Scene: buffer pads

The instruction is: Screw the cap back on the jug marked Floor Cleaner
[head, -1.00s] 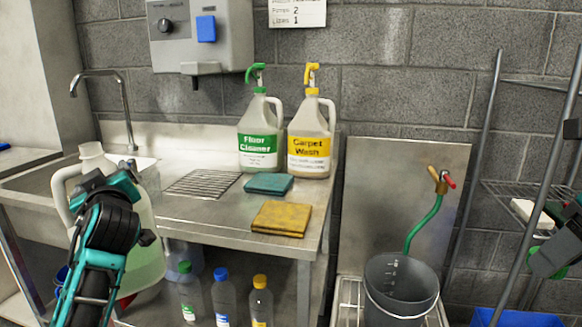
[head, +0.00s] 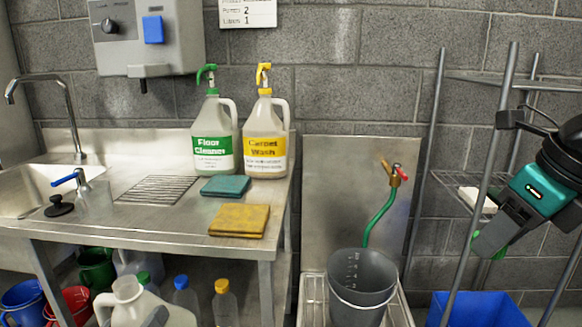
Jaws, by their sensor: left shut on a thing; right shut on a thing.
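A white jug (head: 128,308) with an open, capless mouth shows at the bottom left, its lower part and label out of view. A jug labelled Floor Cleaner (head: 212,140) stands on the counter with a green pump top (head: 207,75).
A Carpet Wash jug (head: 264,130) stands beside it. The steel counter (head: 110,225) holds a teal pad (head: 225,186) and a yellow pad (head: 239,220). Bottles with coloured caps stand below. A grey bucket (head: 362,285) and a metal rack (head: 495,150) are to the right.

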